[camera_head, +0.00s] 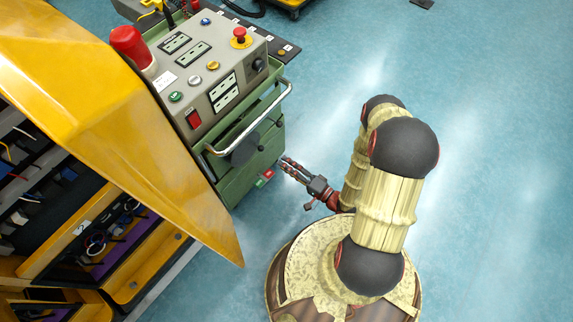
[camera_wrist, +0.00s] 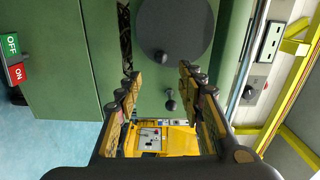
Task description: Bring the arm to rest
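My gripper (camera_head: 287,163) is at the end of my bent arm, low beside the right side of the green cabinet (camera_head: 236,178). In the wrist view my gripper (camera_wrist: 160,76) has its two fingers spread apart, with nothing between them. The green cabinet face (camera_wrist: 70,65) fills much of that view beyond the fingertips. I cannot tell the exact gap between fingertips and cabinet; no clear contact shows.
A dark disc (camera_wrist: 178,28) with a small knob is on the cabinet, beside an OFF/ON switch (camera_wrist: 13,58). A metal handle (camera_head: 252,128) sticks out below the control panel (camera_head: 208,78). A yellow cabinet (camera_head: 130,110) stands left. Blue floor (camera_head: 490,190) is clear right.

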